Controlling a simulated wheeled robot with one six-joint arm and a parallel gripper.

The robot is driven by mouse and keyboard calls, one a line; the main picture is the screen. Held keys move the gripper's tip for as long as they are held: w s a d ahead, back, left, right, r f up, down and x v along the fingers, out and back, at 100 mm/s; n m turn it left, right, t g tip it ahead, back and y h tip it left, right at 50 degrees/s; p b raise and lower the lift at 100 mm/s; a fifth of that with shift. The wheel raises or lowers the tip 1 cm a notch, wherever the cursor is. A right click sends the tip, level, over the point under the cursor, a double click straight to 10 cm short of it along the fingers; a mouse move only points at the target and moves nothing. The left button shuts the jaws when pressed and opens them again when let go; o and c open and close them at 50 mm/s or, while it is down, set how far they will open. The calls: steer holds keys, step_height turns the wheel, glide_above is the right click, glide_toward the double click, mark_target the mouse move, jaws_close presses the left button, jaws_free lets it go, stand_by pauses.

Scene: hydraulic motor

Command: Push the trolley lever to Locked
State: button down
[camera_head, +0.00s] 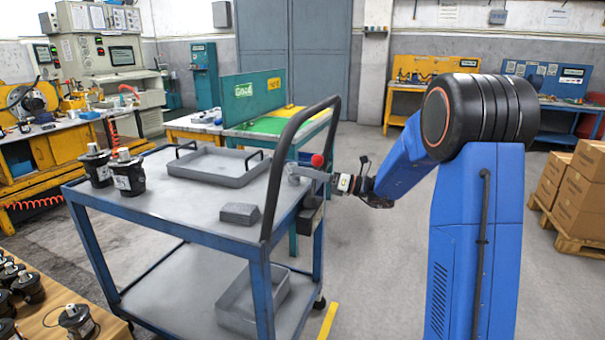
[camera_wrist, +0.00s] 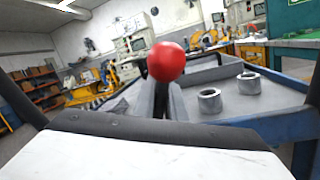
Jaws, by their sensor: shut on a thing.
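The trolley (camera_head: 147,215) has a blue frame, a grey top and a black push handle (camera_head: 290,133). The lever's red ball knob (camera_head: 317,160) is at the handle end, at the trolley's right edge. The knob also shows large in the wrist view (camera_wrist: 165,62). My gripper (camera_head: 308,173) reaches in from the right and is shut on the lever at the knob. The lever's shaft is mostly hidden by the fingers, and no lock marking is readable.
On the trolley top are a grey tray (camera_head: 218,167), a small grey block (camera_head: 240,213) and two black motors (camera_head: 128,175). A bin (camera_head: 250,300) sits on the lower shelf. Boxes (camera_head: 580,200) stand on a pallet at the right. The floor between is clear.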

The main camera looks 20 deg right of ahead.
steer(key=shift+d, duration=0.1)
stand_by(0.3)
steer(key=c, duration=1.8)
jaws_free()
steer(key=shift+w, duration=0.1)
steer(key=v, duration=1.7)
steer(key=shift+d+f, duration=0.15)
steer(key=shift+f, duration=0.1)
